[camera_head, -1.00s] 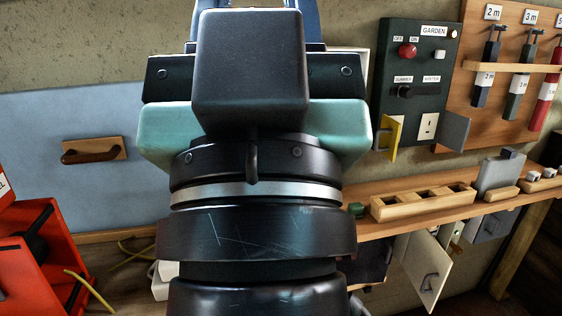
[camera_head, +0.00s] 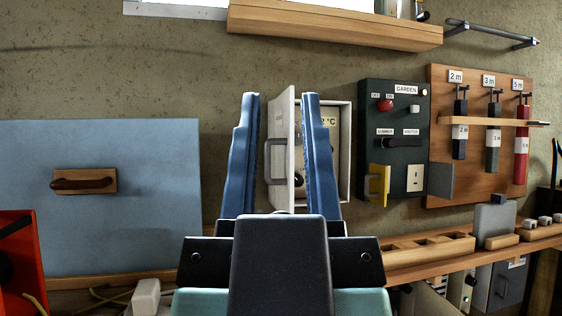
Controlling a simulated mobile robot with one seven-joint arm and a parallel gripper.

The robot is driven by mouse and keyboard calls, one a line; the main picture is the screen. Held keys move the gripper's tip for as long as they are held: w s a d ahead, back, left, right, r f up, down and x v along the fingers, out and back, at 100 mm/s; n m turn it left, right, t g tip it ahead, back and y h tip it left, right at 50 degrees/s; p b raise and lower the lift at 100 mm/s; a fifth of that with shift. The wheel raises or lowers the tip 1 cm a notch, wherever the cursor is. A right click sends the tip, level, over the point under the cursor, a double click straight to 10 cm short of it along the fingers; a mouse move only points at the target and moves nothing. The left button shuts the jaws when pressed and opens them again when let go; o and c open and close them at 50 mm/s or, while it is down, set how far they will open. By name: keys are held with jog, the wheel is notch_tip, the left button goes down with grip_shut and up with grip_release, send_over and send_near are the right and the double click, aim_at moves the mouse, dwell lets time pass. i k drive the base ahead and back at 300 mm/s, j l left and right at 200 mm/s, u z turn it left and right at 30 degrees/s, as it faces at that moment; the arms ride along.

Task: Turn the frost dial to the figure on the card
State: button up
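A white wall box (camera_head: 346,150) stands with its white door (camera_head: 284,120) swung open; the door has a grey handle (camera_head: 270,160). Inside is a pale panel with a card (camera_head: 328,122) on which "2 °C" can be read; my right finger may cover more of the figure. A dark round part (camera_head: 299,180), perhaps the frost dial, shows between my fingers; its setting cannot be read. My gripper (camera_head: 281,97) has two blue fingers pointing up, wide apart with nothing held. They overlap the box in the picture; I cannot tell how far in front they are.
A dark green GARDEN control box (camera_head: 405,125) with a yellow flap (camera_head: 378,185) is right of the white box. A wooden tool board (camera_head: 440,90) is farther right. A wooden shelf (camera_head: 400,275) runs below. A blue panel (camera_head: 120,220) is left. A wooden ledge (camera_head: 330,24) is above.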

aim_at(299, 139)
jog(key=l, duration=0.35)
jog(key=i+l, duration=0.75)
jog(key=i, duration=0.2)
